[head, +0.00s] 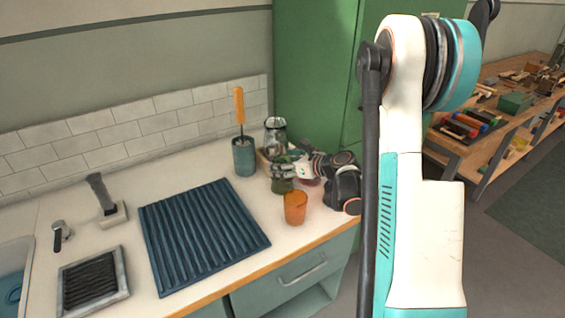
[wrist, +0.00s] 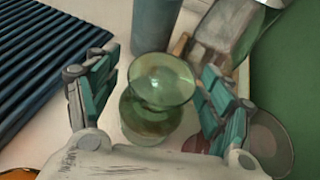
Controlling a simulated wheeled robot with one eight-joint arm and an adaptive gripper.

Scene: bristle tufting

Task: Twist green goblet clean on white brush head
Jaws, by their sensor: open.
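The green goblet (wrist: 162,80) is see-through and sits between the two fingers of my gripper (wrist: 157,78) in the wrist view. The fingers are open, one on each side, with gaps to the glass. In the head view the goblet (head: 282,185) stands on the counter, partly hidden by my gripper (head: 287,167). I cannot clearly make out a white brush head. A dark upright piece on a whitish base (head: 115,217) stands at the left.
An orange cup (head: 295,207) stands just in front of the goblet. A teal holder (head: 244,157) with an orange-handled tool and a glass jar (head: 275,133) stand behind. A ridged blue mat (head: 200,235) and a dark-bristled tray (head: 92,282) lie left. A green cabinet (head: 313,70) rises behind.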

